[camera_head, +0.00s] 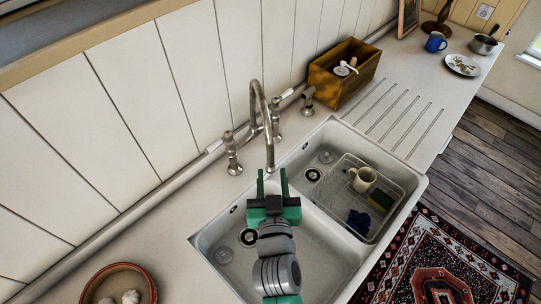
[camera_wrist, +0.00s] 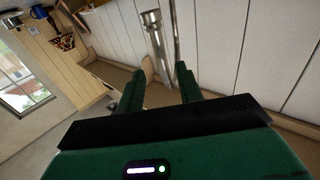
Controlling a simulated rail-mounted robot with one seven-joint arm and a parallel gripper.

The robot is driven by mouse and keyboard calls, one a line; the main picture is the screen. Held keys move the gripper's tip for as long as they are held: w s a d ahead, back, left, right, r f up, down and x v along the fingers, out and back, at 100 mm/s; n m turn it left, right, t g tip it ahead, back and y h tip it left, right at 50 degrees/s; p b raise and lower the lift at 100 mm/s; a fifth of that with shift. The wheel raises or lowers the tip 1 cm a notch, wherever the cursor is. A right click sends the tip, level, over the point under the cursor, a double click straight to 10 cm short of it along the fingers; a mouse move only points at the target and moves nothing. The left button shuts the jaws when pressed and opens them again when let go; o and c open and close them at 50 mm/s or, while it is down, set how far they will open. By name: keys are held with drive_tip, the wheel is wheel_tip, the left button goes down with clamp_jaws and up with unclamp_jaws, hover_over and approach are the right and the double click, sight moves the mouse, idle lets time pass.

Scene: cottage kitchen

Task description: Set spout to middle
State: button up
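The metal spout (camera_head: 265,112) is a tall gooseneck on a bridge tap behind the sink. It arches forward, and its outlet end (camera_head: 270,165) hangs near the back of the divider between the two basins. My gripper (camera_head: 272,176) is over the left basin, its two green fingers apart and empty, just in front of the outlet end. In the wrist view the spout's pipe (camera_wrist: 157,45) shows ahead, between the lines of the two fingertips of my gripper (camera_wrist: 160,70). I see no clear contact; the exact depth is hard to tell.
Tap handles (camera_head: 232,152) stand either side of the spout. The right basin holds a wire rack (camera_head: 335,196), cream mug (camera_head: 363,179) and sponge (camera_head: 380,200). A wooden box (camera_head: 335,85) stands behind right; a bowl (camera_head: 95,285) is at front left.

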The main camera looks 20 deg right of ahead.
sight(271, 158)
drive_tip(key=p+x, duration=0.2)
drive_tip(key=x, duration=0.5)
drive_tip(key=shift+r, duration=0.1)
clamp_jaws()
